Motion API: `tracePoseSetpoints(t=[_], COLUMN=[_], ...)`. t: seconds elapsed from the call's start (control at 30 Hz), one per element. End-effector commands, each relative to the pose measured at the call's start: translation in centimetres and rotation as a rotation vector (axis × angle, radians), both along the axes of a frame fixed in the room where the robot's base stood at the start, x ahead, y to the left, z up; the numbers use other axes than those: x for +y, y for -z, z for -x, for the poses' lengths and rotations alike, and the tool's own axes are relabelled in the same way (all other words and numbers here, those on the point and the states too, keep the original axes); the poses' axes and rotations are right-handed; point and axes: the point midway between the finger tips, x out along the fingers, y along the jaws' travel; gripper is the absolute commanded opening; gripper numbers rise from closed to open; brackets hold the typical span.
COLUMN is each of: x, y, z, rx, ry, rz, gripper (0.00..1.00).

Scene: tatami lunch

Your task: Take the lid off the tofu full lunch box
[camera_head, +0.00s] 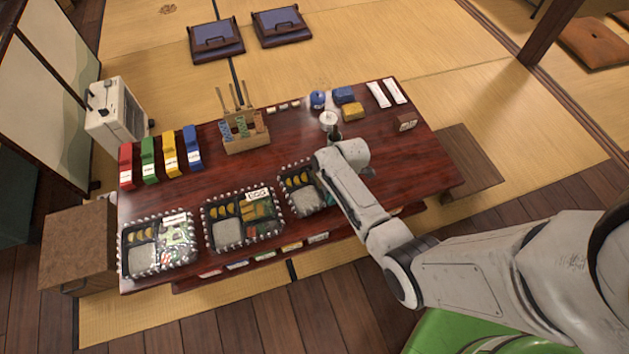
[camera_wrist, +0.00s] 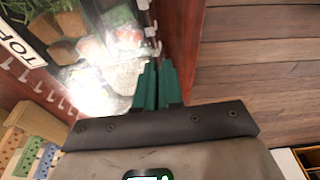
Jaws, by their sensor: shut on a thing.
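The tofu full lunch box (camera_head: 299,180) is the rightmost of three dark trays along the table's front edge, its right part hidden behind my arm. In the wrist view its label (camera_wrist: 22,38), cut off to "TOF", shows at the left, and food shows through a clear lid (camera_wrist: 100,88) with strong glare. My gripper (camera_wrist: 157,66) has its green fingers close together at the lid's edge, shut on what looks like the lid. The exact grip and whether the lid is raised cannot be told. In the head view the fingers are mostly hidden by my wrist.
The egg box (camera_head: 228,232) and another filled box (camera_head: 142,263) stand to the left on the dark red table (camera_head: 290,150). A wooden utensil holder (camera_head: 244,140) stands behind. Colored cartons (camera_head: 170,158) line the left side. The table's right end is mostly bare.

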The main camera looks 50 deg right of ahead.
Motion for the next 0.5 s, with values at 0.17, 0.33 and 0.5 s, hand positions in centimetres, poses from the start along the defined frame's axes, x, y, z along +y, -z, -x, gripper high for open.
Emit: tracePoseSetpoints(t=[0.17,0.33,0.5], x=[0.0,0.0,0.0], y=[-1.3,-2.2,-3.1], z=[0.0,0.0,0.0], rx=[0.0,0.0,0.0], ry=[0.0,0.0,0.0], rz=[0.0,0.0,0.0], gripper=[0.0,0.0,0.0])
